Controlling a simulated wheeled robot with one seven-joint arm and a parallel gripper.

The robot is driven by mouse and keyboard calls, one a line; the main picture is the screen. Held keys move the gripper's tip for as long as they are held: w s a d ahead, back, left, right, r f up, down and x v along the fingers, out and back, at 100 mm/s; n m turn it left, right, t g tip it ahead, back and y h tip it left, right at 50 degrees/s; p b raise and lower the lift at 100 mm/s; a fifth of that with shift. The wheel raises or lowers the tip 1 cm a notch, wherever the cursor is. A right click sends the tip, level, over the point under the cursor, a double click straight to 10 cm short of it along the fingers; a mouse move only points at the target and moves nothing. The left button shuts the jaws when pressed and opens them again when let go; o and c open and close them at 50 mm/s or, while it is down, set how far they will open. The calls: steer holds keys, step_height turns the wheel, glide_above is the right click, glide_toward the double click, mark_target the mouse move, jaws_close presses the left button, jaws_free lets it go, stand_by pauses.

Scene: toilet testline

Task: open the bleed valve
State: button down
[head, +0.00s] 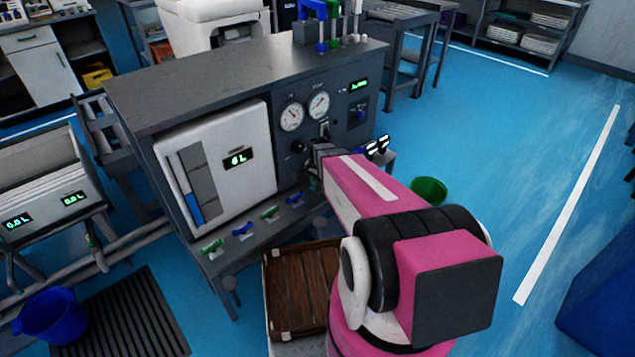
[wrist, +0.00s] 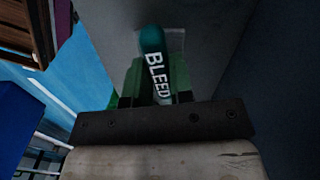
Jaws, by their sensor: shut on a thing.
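The bleed valve's handle (wrist: 152,42) is a teal-green lever with a white BLEED label. It shows in the wrist view, in front of a grey panel. My gripper (wrist: 155,82) is shut on this handle, with one finger on each side of it. In the head view my gripper (head: 318,158) is at the lower right of the test bench (head: 230,78), close to its front face. My pink arm and the gripper hide most of the valve there.
Two dials (head: 306,112) and small digital readouts are above my gripper on the bench panel. A row of small coloured valves (head: 243,231) runs along the bench's lower ledge. A wooden crate (head: 268,290) stands below my arm. A green bucket (head: 430,189) is to the right, with open blue floor beyond.

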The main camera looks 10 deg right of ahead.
steer(key=n, duration=1.2)
steer(key=shift+n, duration=2.2)
steer(key=c, duration=1)
jaws_free()
step_height(320, 180, up, 11)
